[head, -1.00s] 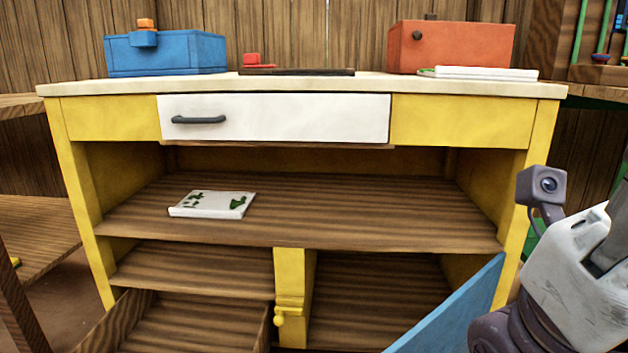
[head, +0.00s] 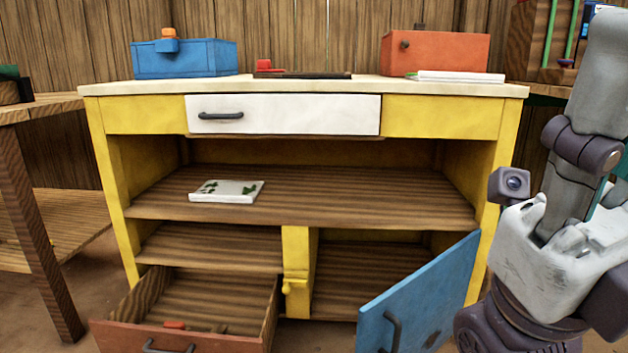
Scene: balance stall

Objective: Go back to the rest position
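My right arm shows at the right edge of the head view, folded upward, with a small camera on it in front of the desk's right side. Its gripper fingertips cannot be made out. My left arm and gripper are out of view. The yellow desk (head: 440,115) stands ahead with a closed white drawer (head: 290,115). Its lower left drawer (head: 205,342) is pulled open and holds a small red item (head: 175,325). The blue door (head: 425,295) at the lower right stands open toward me.
On the desktop are a blue box (head: 187,60), a red box (head: 435,54), a dark flat tray (head: 310,76) and a white booklet (head: 455,77). A white card with green marks (head: 227,191) lies on the shelf. A wooden table (head: 50,107) stands at left.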

